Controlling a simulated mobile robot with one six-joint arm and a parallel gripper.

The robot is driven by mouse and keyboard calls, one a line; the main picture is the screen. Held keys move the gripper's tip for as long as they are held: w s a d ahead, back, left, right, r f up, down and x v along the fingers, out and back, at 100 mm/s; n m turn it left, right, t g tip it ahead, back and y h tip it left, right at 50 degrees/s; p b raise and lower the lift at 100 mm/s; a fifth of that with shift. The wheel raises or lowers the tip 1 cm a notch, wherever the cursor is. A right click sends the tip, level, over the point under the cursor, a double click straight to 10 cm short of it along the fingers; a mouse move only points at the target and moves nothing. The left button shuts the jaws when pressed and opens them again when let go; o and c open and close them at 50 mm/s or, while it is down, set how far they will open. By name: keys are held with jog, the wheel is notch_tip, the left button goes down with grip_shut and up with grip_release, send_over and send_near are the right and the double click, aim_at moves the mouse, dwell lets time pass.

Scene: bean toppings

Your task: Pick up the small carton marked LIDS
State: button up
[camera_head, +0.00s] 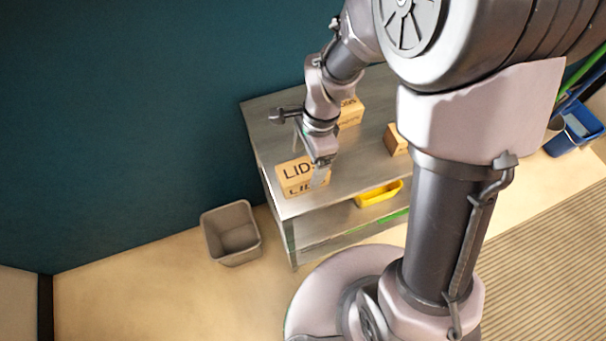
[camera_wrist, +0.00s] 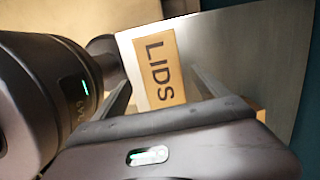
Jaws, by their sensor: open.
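The small tan carton marked LIDS (camera_head: 292,178) sits at the near left corner of the grey metal table (camera_head: 362,163). In the wrist view the LIDS carton (camera_wrist: 155,62) lies between my two fingers, its lettered top facing the camera. My gripper (camera_head: 310,166) is open and empty, right at the carton, with one finger in front of the carton's right part in the head view. In the wrist view my gripper (camera_wrist: 163,80) has a finger on each side of the carton. I cannot tell whether the fingers are level with it or still above it.
Another lettered carton (camera_head: 350,112) stands farther back behind my wrist, and a brown box (camera_head: 396,140) to the right. A yellow bin (camera_head: 379,194) is on the lower shelf. A grey waste bin (camera_head: 231,232) stands on the floor left of the table. A teal wall (camera_head: 120,120) rises behind.

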aim_at(301, 175)
jog(key=f+b, duration=0.1)
jog(key=f, duration=0.1)
jog(key=a+f+b, duration=0.1)
jog(key=f, duration=0.1)
jog(key=f+b, duration=0.1)
jog(key=f, duration=0.1)
jog(key=shift+a+f, duration=0.25)
jog(key=shift+f, duration=0.1)
jog(key=shift+r, duration=0.15)
jog(key=shift+c, duration=0.7)
jog(key=c, duration=1.5)
